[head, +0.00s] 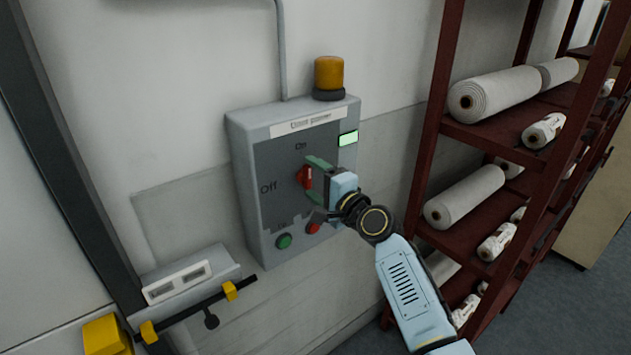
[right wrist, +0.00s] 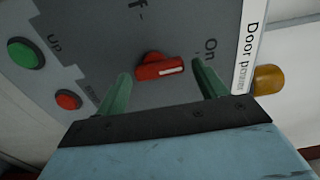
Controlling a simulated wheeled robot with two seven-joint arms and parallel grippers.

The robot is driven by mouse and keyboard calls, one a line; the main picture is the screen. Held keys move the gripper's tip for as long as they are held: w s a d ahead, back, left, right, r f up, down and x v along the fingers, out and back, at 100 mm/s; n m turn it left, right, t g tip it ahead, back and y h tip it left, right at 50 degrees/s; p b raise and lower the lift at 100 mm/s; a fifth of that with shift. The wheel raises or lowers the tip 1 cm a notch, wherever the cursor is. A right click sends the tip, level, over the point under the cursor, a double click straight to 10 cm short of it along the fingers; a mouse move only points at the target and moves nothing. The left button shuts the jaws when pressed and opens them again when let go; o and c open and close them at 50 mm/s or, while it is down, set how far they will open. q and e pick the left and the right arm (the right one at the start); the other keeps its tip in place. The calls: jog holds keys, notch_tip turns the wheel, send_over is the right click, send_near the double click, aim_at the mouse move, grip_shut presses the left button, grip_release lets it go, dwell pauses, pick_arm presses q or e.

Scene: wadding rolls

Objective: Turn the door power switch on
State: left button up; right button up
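The door power switch is a red rotary knob (head: 304,177) on a grey control box (head: 247,150) on the wall. It stands upright, its white-marked end toward the "On" label; "Off" is to its left. My right gripper (head: 315,179) is at the panel, its green fingers open above and below the knob. In the right wrist view, the knob (right wrist: 155,68) sits between the spread fingers of the gripper (right wrist: 163,90), with gaps on both sides. My left gripper is not in view.
An amber lamp (head: 328,75) tops the box; a pale green indicator (head: 348,138) is on its side. Green (head: 284,241) and red (head: 313,228) buttons lie below the knob. A red shelf rack (head: 432,150) with wadding rolls stands right. A black-and-yellow bar (head: 190,310) is lower left.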

jog(key=shift+o, duration=0.4)
jog(key=shift+s+d+f, duration=0.1)
jog(key=shift+s+d, duration=0.3)
jog(key=shift+s, duration=0.05)
jog(key=v, duration=1.2)
jog(key=shift+s, duration=0.1)
